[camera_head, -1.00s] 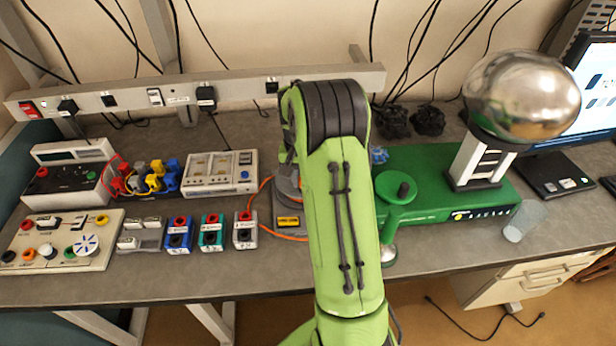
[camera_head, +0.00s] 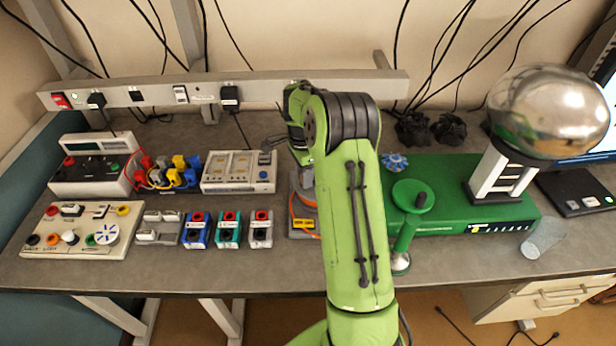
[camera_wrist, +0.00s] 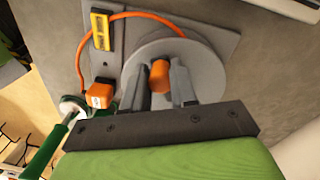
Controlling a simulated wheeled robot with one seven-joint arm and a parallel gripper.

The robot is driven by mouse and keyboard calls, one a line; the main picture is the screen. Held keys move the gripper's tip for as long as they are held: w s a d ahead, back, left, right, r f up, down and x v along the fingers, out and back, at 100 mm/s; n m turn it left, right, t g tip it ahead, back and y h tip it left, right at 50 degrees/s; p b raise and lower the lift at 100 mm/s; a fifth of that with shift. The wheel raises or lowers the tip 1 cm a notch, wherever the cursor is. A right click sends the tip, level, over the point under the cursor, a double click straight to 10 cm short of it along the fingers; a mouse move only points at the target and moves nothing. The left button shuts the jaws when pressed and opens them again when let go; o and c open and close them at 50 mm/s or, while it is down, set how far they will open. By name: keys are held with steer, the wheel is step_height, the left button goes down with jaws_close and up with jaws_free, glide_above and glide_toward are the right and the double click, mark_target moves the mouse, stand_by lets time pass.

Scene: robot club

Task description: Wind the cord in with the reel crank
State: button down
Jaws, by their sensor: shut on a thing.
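The cord reel shows in the wrist view as a round grey disc (camera_wrist: 207,69) on a grey base plate (camera_wrist: 215,35). An orange crank knob (camera_wrist: 159,76) stands on the disc. My gripper (camera_wrist: 160,88) is shut on this knob, one grey finger on each side. The orange cord (camera_wrist: 130,15) curves from the disc past a yellow label (camera_wrist: 101,30) to an orange block (camera_wrist: 100,95) beside the disc. In the head view my arm hides most of the reel; a part of its base (camera_head: 303,224) shows left of the arm. My fingertips are hidden there.
A green box (camera_head: 445,170) with a green crank-like post (camera_head: 408,225) stands right of my arm, beside a silver dome (camera_head: 550,110). Meters, coloured blocks (camera_head: 228,230) and a control panel (camera_head: 80,230) stand left.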

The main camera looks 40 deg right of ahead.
steer(key=m, duration=0.1)
steer(key=w+m, duration=0.1)
steer(key=m, duration=0.1)
steer(key=shift+w+d+r+m, duration=0.1)
steer(key=shift+w+d+m, duration=0.15)
steer(key=shift+w+m, duration=0.15)
steer(key=m, duration=0.1)
steer(key=w+m, duration=0.1)
steer(key=m, duration=0.1)
steer(key=shift+w+d+m, duration=0.15)
steer(key=shift+d+m, duration=0.15)
steer(key=shift+d, duration=0.1)
steer(key=m, duration=0.1)
steer(key=w+d+m, duration=0.1)
steer(key=m, duration=0.1)
steer(key=shift+d+m, duration=0.1)
steer(key=shift+m, duration=0.2)
steer(key=shift+w+d+m+t, duration=0.15)
steer(key=shift+d+m, duration=0.3)
steer(key=shift+m, duration=0.55)
steer(key=shift+w+d+m+t, duration=0.15)
steer(key=shift+d+m, duration=0.25)
steer(key=shift+m, duration=0.6)
steer(key=c, duration=0.9)
jaws_free()
